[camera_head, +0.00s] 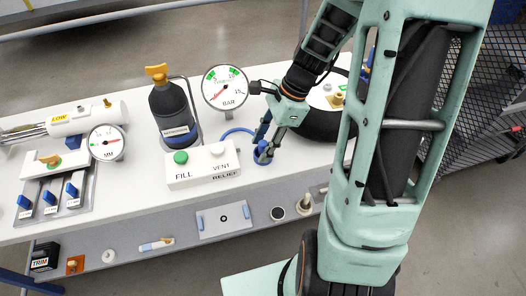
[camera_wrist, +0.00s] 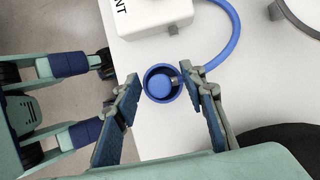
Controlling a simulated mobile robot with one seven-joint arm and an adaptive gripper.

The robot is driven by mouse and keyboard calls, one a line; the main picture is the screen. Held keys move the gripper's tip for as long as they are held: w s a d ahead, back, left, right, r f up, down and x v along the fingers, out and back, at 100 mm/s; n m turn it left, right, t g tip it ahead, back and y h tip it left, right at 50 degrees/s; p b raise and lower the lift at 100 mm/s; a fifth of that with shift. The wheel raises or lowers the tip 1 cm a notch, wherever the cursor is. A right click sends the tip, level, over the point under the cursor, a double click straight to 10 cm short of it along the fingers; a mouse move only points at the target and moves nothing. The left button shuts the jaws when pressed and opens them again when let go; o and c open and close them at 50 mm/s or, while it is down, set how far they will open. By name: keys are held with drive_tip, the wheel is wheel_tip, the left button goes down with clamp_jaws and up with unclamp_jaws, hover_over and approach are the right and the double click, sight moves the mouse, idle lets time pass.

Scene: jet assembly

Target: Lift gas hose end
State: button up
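The blue gas hose end (camera_wrist: 158,83) is a round cup-like piece with a lighter blue centre and a small grey fitting. In the head view the hose end (camera_head: 263,158) stands on the white table, just right of the fill and vent box. The blue hose (camera_wrist: 228,30) curves away from it. My gripper (camera_wrist: 162,90) is open, with one finger on each side of the hose end. The fingertips are very close to its rim; I cannot tell whether they touch it. In the head view my gripper (camera_head: 265,137) reaches down to it, partly covering it.
The white fill and vent box (camera_head: 203,166) stands close on the left. A pressure gauge (camera_head: 226,88) and a dark bottle (camera_head: 172,112) stand behind it. A black tyre (camera_head: 322,124) lies close on the right. A lower shelf (camera_head: 180,250) holds small parts.

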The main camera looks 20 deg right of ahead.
clamp_jaws()
drive_tip(key=shift+r, duration=0.1)
idle(0.3)
